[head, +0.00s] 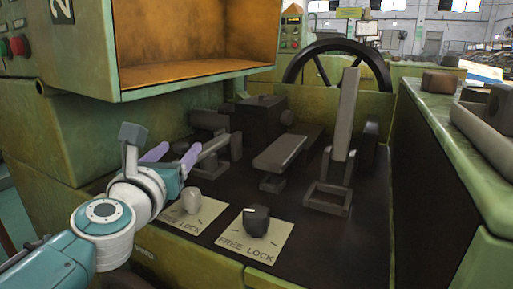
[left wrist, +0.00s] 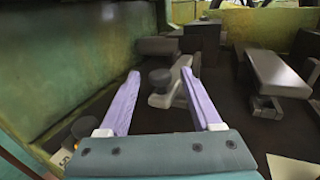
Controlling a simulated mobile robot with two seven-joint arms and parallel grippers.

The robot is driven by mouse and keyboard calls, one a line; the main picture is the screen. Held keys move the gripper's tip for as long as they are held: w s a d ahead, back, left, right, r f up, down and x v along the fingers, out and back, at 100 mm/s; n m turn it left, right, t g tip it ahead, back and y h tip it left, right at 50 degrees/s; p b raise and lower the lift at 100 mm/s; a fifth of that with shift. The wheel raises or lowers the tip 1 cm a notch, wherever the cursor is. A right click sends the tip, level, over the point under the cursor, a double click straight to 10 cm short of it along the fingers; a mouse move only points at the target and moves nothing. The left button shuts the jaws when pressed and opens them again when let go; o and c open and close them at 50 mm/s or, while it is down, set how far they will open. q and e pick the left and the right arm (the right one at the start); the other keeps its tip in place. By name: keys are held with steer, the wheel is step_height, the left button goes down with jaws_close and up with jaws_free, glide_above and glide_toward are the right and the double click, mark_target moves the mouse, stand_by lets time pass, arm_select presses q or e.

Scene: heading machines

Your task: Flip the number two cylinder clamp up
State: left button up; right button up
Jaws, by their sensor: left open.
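Three grey clamps stand on the dark machine bed. The right clamp (head: 345,115) has its bar upright. The middle clamp (head: 280,153) has its bar lying low, slanting toward me. The left clamp (head: 213,147) also lies low, partly hidden by my left gripper (head: 173,156). My left gripper is open with two lilac fingers at this left clamp. In the left wrist view, the left clamp's light grey bar (left wrist: 181,66) and a dark round knob show between and just beyond the fingers (left wrist: 160,77). I cannot tell whether they touch. No clamp carries a readable number.
A FREE LOCK plate (head: 254,238) with a black knob (head: 256,221) and another LOCK plate with a pale knob (head: 191,200) lie in front. An orange-lined housing (head: 195,72) overhangs the back left. A green wall (head: 455,150) bounds the right. A dark handwheel (head: 337,43) stands behind.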

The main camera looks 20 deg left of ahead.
arm_select(q)
jaws_close()
stand_by(0.3)
stand_by(1.0)
